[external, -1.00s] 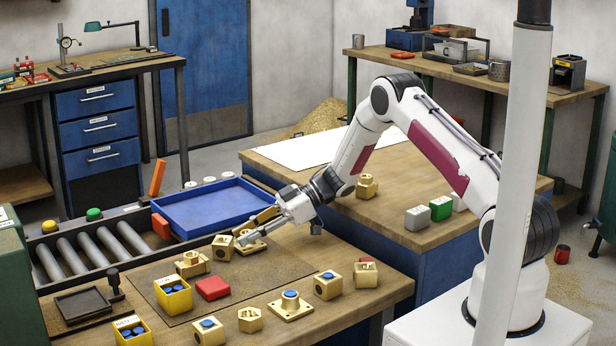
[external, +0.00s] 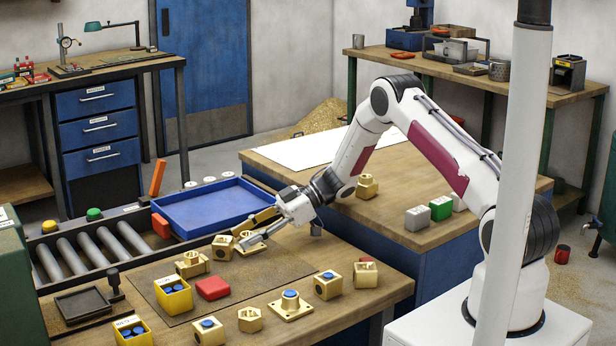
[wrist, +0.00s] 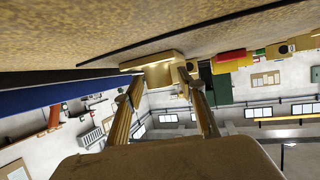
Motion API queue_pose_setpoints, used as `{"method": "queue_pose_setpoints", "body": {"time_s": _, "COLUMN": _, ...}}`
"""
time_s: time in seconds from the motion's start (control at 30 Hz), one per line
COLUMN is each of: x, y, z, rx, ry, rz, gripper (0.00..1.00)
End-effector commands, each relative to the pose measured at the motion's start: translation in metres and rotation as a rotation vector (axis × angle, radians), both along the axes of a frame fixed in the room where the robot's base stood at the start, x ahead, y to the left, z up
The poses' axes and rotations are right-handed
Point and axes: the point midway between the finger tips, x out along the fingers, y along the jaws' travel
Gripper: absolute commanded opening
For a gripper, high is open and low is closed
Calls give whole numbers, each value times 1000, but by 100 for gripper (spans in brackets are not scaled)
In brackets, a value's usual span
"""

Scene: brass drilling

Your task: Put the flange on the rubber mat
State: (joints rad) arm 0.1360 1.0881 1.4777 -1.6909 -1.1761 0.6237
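A brass flange (external: 249,250) with a flat plate lies on the near bench, partly hidden by my gripper (external: 256,233). The two fingers are apart, low and tilted, with their tips close to the flange. In the wrist view, a brass piece (wrist: 158,72) shows between and beyond the fingertips (wrist: 160,84); I cannot tell whether they touch it. Another brass flange (external: 290,308) with a blue-topped neck stands nearer the bench's front. The dark mat (external: 160,318) lies flat on the near bench, left of that flange.
Brass blocks (external: 222,247) and (external: 192,263) stand close to the gripper's left. A blue tray (external: 187,235) lies behind. Several brass parts line the front right.

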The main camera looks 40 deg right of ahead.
Motion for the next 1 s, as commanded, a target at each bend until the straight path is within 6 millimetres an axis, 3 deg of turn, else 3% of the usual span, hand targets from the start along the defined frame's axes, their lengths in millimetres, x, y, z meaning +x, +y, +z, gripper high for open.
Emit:
{"method": "queue_pose_setpoints", "body": {"time_s": 0.17, "x": -1, "y": -6, "z": 4, "rx": 0, "ry": 0, "rz": -1, "gripper": 40}}
{"method": "queue_pose_setpoints", "body": {"time_s": 0.4, "x": -8, "y": -30, "z": 15, "rx": 0, "ry": -1, "rz": -2, "gripper": 40}}
{"method": "queue_pose_setpoints", "body": {"time_s": 0.8, "x": -7, "y": -27, "z": 65, "rx": 0, "ry": -2, "rz": 1, "gripper": 40}}
{"method": "queue_pose_setpoints", "body": {"time_s": 1.0, "x": -7, "y": -27, "z": 80, "rx": 0, "ry": -1, "rz": 0, "gripper": 40}}
